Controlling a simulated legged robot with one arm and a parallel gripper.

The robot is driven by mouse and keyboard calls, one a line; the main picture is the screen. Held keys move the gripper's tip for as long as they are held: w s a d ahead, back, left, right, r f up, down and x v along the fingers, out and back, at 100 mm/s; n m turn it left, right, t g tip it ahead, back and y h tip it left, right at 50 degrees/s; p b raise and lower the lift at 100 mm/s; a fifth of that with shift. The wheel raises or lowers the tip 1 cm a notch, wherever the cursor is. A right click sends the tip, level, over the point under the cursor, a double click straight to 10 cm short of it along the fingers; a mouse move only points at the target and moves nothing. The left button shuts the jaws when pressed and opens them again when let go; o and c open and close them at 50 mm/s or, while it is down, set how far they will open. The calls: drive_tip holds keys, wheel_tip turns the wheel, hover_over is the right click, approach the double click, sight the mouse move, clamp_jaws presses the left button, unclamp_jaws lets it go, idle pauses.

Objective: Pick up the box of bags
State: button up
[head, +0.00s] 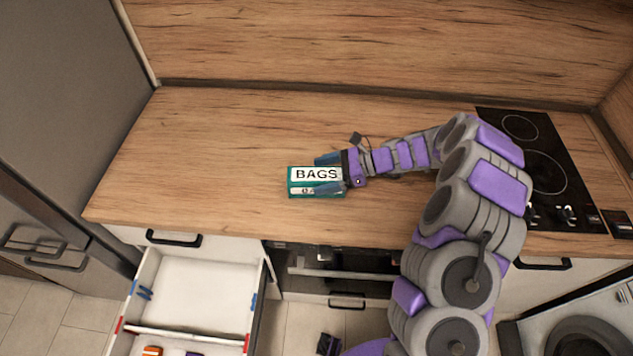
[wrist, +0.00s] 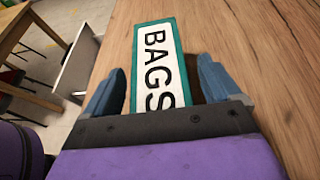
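The box of bags (head: 304,175) is a green box with a white label reading BAGS. It lies on the wooden counter near the front edge, left of my gripper (head: 327,174). In the wrist view the box (wrist: 157,55) reaches in between the two blue fingers of my gripper (wrist: 160,85). The fingers stand apart, one on each side of the box, with a gap visible on the right side. The near end of the box is hidden behind the gripper body.
The wooden counter (head: 200,140) is clear left of the box. A black cooktop (head: 545,170) is at the right. An open white drawer (head: 205,290) with a few small items juts out below the counter at the left. A wooden splashback (head: 380,45) rises behind.

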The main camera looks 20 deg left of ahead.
drive_tip(key=shift+d, duration=0.35)
drive_tip(key=c, duration=0.6)
drive_tip(key=shift+a, duration=0.15)
drive_tip(key=c, duration=0.6)
